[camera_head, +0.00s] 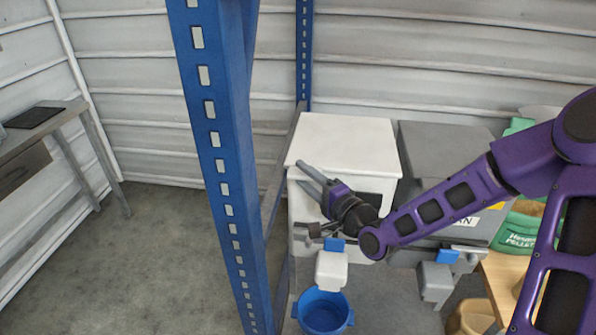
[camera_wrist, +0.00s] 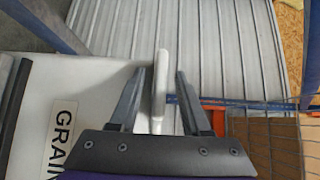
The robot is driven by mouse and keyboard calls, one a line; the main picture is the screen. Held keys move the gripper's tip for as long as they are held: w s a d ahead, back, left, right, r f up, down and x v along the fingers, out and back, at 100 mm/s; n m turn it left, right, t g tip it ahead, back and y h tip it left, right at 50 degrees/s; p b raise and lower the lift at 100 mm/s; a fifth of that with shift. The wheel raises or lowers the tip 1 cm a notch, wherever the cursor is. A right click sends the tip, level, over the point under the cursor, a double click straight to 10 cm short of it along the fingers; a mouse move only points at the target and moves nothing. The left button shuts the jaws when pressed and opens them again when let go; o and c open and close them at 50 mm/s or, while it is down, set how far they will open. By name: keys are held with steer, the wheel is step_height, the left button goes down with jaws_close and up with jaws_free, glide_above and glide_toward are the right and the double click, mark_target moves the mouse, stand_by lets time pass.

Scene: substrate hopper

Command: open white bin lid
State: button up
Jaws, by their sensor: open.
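The white bin (camera_head: 300,212) stands behind the blue post. Its white lid (camera_head: 345,140) lies flat on top and looks closed. My gripper (camera_head: 301,173) is open in front of the bin's upper left front, just below the lid's front edge, with its fingers pointing left. In the wrist view, the open fingers (camera_wrist: 162,75) stand on either side of a narrow white bar (camera_wrist: 160,75), with gaps visible. It seems to be the lid's edge or lip; contact cannot be told. The bin's front with a GRAIN label (camera_wrist: 63,130) shows at left. My wrist hides part of the front.
A blue slotted post (camera_head: 215,150) rises close left of the bin. A grey bin (camera_head: 440,145) stands to the right. A white chute (camera_head: 332,270) is below, above a blue bucket (camera_head: 322,312). A grey table (camera_head: 50,125) is far left; the floor between is clear.

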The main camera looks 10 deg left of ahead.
steer(key=shift+w+a, duration=0.2)
stand_by(0.3)
jaws_close()
stand_by(1.3)
